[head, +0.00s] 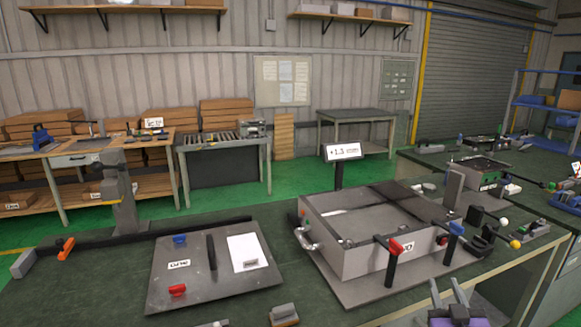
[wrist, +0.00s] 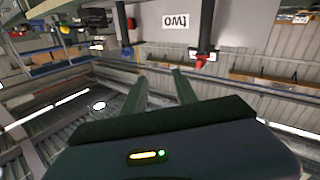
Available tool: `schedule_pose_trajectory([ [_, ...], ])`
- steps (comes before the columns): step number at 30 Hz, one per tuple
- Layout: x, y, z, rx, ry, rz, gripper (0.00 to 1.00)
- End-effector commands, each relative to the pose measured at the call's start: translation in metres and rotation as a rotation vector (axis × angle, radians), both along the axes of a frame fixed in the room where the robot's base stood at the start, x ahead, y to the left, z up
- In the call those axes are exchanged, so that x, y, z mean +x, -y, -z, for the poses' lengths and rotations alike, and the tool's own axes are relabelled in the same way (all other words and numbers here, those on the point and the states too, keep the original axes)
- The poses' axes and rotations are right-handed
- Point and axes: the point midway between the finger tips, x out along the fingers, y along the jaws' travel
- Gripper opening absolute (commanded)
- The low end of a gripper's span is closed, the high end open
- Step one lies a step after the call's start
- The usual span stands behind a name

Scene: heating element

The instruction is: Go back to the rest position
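My gripper (head: 447,293) shows at the bottom edge of the head view, to the right of centre, in front of the grey box. In the wrist view its two fingers (wrist: 158,80) stand apart with nothing between them. The open-topped grey box (head: 365,262) stands on a base plate on the green table. Its front wall carries a label that reads "TWO" upside down in the wrist view (wrist: 190,20). A red clamp (head: 397,247) and a blue clamp (head: 456,229) stand at the front of the box. My gripper is apart from both clamps.
A flat dark plate (head: 205,285) with red and blue handles and a white sheet lies left of the box. A small sign (head: 343,152) stands behind the box. Small knobbed parts (head: 515,243) lie at the right. A small block (head: 284,314) lies near the front edge.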

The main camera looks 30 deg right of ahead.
Motion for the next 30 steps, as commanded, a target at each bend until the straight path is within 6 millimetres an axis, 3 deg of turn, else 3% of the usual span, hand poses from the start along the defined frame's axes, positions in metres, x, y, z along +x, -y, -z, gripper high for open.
schedule_pose_trajectory([
  [1, -0.006, -0.03, 0.006, 0.001, 0.01, -0.039, 0.35],
  [6, -0.031, -0.113, 0.01, 0.01, 0.059, -0.159, 0.35],
  [15, -0.096, -0.241, 0.002, 0.07, 0.101, -0.367, 0.35],
  [24, -0.173, -0.333, -0.009, 0.168, 0.031, -0.549, 0.35],
  [30, -0.223, -0.37, 0.001, 0.247, -0.1, -0.641, 0.35],
])
